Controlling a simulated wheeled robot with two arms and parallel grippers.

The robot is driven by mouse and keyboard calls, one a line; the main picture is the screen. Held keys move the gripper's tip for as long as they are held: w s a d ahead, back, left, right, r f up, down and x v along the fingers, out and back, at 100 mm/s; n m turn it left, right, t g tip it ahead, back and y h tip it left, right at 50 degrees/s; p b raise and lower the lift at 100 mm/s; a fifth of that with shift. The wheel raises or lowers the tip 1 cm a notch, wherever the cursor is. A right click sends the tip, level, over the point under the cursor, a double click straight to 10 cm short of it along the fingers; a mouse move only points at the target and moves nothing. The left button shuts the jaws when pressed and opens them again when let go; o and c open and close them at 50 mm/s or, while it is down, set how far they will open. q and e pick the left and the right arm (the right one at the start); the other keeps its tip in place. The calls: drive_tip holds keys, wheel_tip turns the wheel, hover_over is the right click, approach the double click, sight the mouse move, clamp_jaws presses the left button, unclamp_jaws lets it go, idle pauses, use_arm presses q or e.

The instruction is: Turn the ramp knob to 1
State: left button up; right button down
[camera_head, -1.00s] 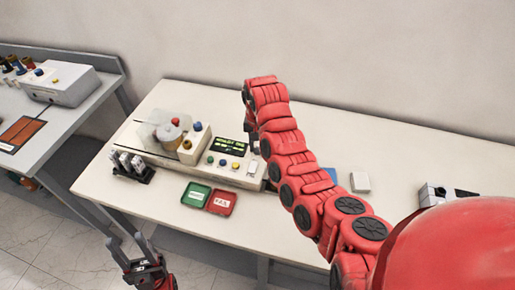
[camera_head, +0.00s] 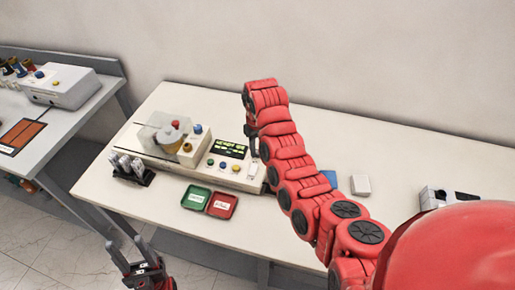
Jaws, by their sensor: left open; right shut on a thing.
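The white test unit (camera_head: 225,171) lies along the left part of the table, with a lit display (camera_head: 229,148), several coloured buttons and a clear cover (camera_head: 158,136) at its left end. My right gripper (camera_head: 252,153) points down at the unit's right end, just right of the display. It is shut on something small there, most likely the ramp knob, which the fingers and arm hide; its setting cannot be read. My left gripper (camera_head: 128,250) is open and empty, low in front of the table's left edge.
A green tray (camera_head: 195,197) and a red tray (camera_head: 222,205) lie in front of the unit. A black rack (camera_head: 133,170) with pale parts stands at its left end. A second bench (camera_head: 60,130) is on the left. My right arm crosses the table.

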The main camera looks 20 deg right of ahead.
sight(258, 151)
drive_tip(key=shift+n, duration=0.3)
drive_tip(key=c, duration=0.6)
unclamp_jaws()
wheel_tip(258, 151, up, 6)
drive_tip(key=shift+d+f+p, duration=0.15)
drive_tip(key=shift+f+p, duration=0.05)
drive_tip(key=shift+p, duration=0.7)
wheel_tip(258, 151, up, 12)
drive_tip(key=b, duration=0.1)
drive_tip(key=shift+f, duration=0.1)
